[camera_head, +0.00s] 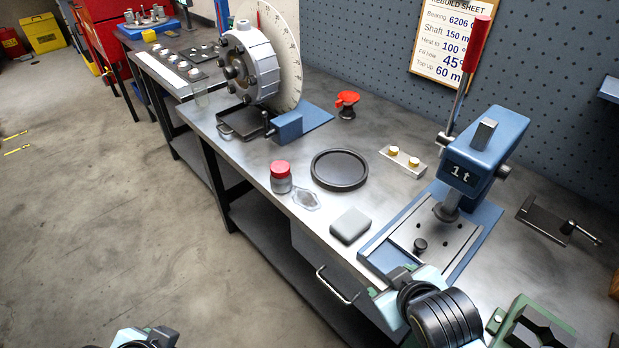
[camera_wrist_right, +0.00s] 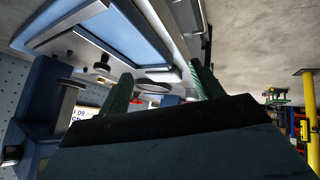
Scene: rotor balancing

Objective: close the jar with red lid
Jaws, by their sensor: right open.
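A small grey jar (camera_head: 281,186) stands upright on the metal bench near its front edge. A red lid (camera_head: 280,167) sits on top of it; I cannot tell whether it is tight. My right gripper (camera_head: 388,281) is at the bench's front edge by the press, well to the right of the jar and apart from it. In the right wrist view its two green fingers (camera_wrist_right: 162,85) are spread with nothing between them. My left gripper (camera_head: 145,338) shows only in part at the bottom edge, over the floor, far from the jar; its fingers are not clear.
A clear crumpled piece (camera_head: 306,199) lies beside the jar. A black round tray (camera_head: 340,169), a grey block (camera_head: 350,225) and a plate with brass pieces (camera_head: 402,159) lie nearby. The blue press (camera_head: 480,150) stands at right, the rotor (camera_head: 248,65) at back left.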

